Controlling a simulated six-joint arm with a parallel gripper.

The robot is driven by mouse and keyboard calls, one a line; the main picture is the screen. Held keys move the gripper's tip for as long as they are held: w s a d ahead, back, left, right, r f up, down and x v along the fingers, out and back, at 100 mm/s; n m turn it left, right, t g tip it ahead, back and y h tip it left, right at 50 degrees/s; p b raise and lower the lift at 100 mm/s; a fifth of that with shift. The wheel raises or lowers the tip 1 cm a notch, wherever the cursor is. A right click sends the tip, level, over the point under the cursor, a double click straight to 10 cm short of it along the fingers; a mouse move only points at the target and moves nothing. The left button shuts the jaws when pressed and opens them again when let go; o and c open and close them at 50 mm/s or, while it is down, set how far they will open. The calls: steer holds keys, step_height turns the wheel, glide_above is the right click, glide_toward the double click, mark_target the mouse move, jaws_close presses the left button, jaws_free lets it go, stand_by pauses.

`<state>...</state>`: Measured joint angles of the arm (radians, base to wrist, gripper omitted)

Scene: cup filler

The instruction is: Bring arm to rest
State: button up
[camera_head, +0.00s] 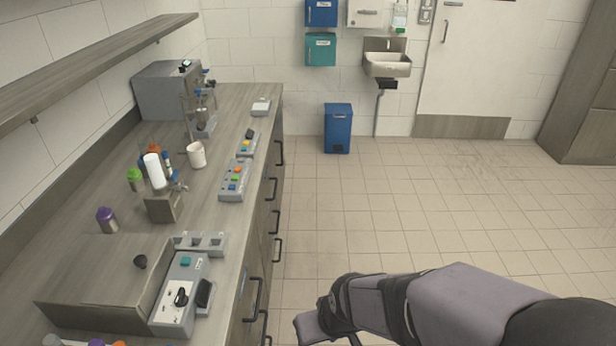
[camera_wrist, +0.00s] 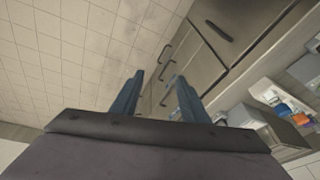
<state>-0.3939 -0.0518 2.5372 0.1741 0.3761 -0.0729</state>
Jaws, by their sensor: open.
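My gripper (camera_wrist: 158,88) shows in the wrist view with its two dark blue fingers spread apart and nothing between them. Beyond the fingers are drawer fronts with dark handles and the tiled floor. In the head view my arm reaches in from the lower right, over the floor to the right of the counter (camera_head: 238,105), and touches nothing that I can see. The white mug (camera_head: 196,154) stands upright on the counter, apart from my arm. The filler unit (camera_head: 165,205) with a white cylinder stands nearer on the counter.
Control boxes with coloured buttons (camera_head: 236,180) line the counter's right side. A grey box with a black knob (camera_head: 180,300) sits at the near end. Drawer handles (camera_head: 277,250) stick out from the counter front. A blue bin (camera_head: 338,128) stands by the far wall. The floor (camera_head: 430,200) is clear.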

steer(key=s+d+m+g+h, duration=0.2)
steer(key=s+d, duration=0.3)
steer(key=d, duration=0.8)
steer(key=shift+s+r+m+g, duration=0.25)
steer(key=shift+m+g, duration=0.15)
steer(key=shift+m, duration=0.4)
stand_by(0.8)
